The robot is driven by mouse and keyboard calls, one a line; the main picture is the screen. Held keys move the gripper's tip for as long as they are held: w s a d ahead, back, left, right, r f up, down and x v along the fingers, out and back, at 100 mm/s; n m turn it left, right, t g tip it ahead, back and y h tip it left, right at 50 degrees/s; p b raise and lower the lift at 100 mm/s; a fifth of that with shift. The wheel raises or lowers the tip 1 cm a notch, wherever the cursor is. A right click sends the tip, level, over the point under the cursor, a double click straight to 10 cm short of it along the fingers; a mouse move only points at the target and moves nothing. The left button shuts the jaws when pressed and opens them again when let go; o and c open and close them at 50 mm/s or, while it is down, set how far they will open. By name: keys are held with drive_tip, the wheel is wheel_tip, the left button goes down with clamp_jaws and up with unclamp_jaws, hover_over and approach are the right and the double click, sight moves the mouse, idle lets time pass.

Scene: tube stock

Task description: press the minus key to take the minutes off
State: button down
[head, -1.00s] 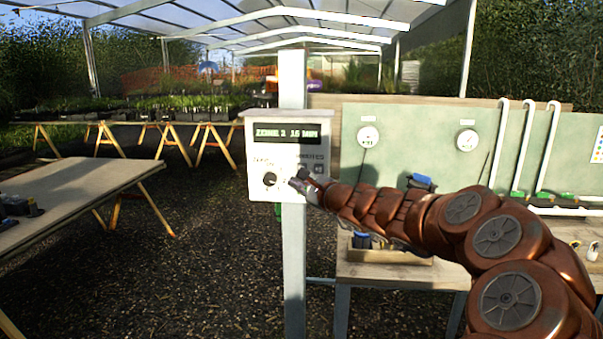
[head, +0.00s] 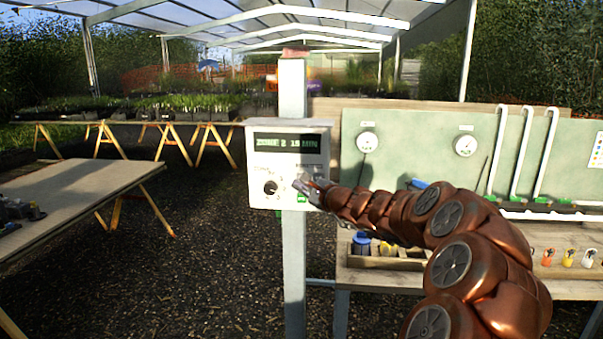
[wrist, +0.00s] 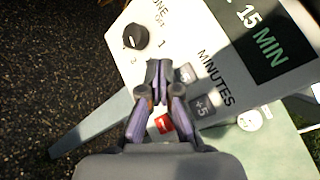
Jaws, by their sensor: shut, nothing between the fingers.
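The control box (head: 258,150) stands on a pale post. Its display (head: 287,143) reads zone 2, 15 MIN; the wrist view shows 15 MIN on the display (wrist: 262,42). Under the word MINUTES, a grey key (wrist: 186,73) is partly covered by my fingers, its marking hard to read; it sits where the minus key would pair with the plus 5 key (wrist: 203,106). My gripper (wrist: 158,70) is shut and empty, its tips at the box face just left of that grey key. Contact cannot be told. In the head view my gripper (head: 302,186) hides the keys.
A zone dial (wrist: 135,37) is left of my fingertips, and a red key (wrist: 163,123) lies beneath them. A green key (head: 302,198) shows below my gripper. A bench (head: 370,280) with gauges behind is at right; a table (head: 75,190) is at left.

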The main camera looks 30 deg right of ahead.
drive_tip(key=shift+w+d+p, duration=0.75)
drive_tip(key=shift+w+d, duration=0.35)
drive_tip(key=shift+w, duration=0.15)
drive_tip(key=shift+w+d, duration=0.1)
idle(0.6)
drive_tip(key=shift+w+d+f, duration=0.1)
drive_tip(key=shift+w+d, duration=0.05)
drive_tip(key=shift+w, duration=0.05)
drive_tip(key=shift+w+d+p, duration=0.25)
drive_tip(key=shift+w+p, duration=0.05)
idle(0.9)
drive_tip(key=shift+s, duration=0.1)
drive_tip(key=shift+s+a+b, duration=0.5)
drive_tip(key=shift+s+b, duration=0.05)
drive_tip(key=shift+b, duration=0.15)
